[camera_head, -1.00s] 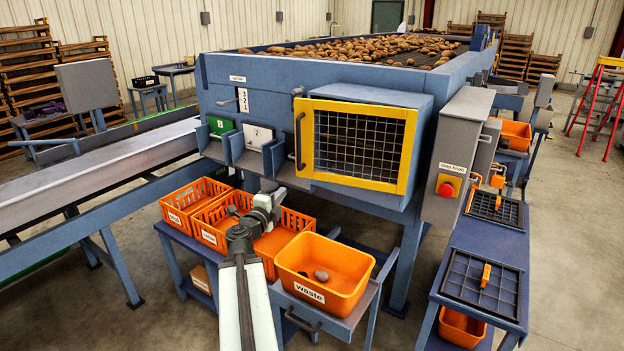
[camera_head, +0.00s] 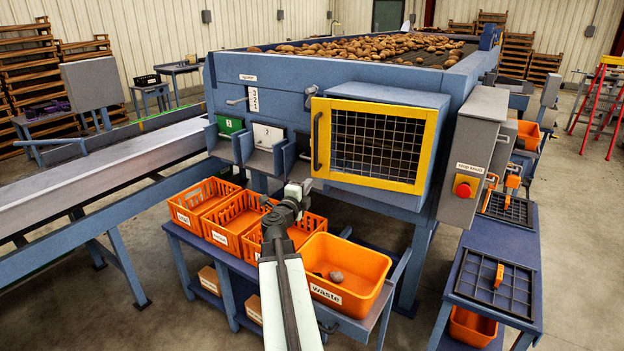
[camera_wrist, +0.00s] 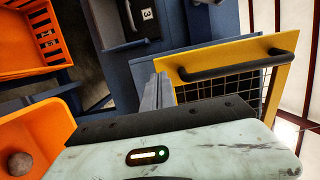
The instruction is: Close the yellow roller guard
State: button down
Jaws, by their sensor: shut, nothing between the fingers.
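The yellow roller guard (camera_head: 433,150) is a yellow frame with wire mesh on the front of a blue housing, with a black bar handle (camera_head: 317,141) down its left side. It stands at the housing front; I cannot tell whether a small gap remains. In the wrist view the guard (camera_wrist: 225,52) shows at upper right, its handle (camera_wrist: 240,66) along the frame. My gripper (camera_head: 298,188) is shut and empty, below and just left of the guard's lower left corner. In the wrist view its narrow grey fingers (camera_wrist: 160,90) appear beside the frame; contact is unclear.
Orange crates (camera_head: 215,213) and the orange waste bin (camera_head: 345,280) sit below. The grey control box with a red stop button (camera_head: 465,187) is right of the guard. Numbered chutes (camera_head: 262,150) are left of it.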

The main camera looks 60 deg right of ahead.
aim_at(314, 174)
jog(key=d, duration=0.2)
jog(key=w+d, duration=0.1)
jog(key=d, duration=0.2)
jog(key=shift+w, duration=0.15)
jog(key=shift+a, duration=0.1)
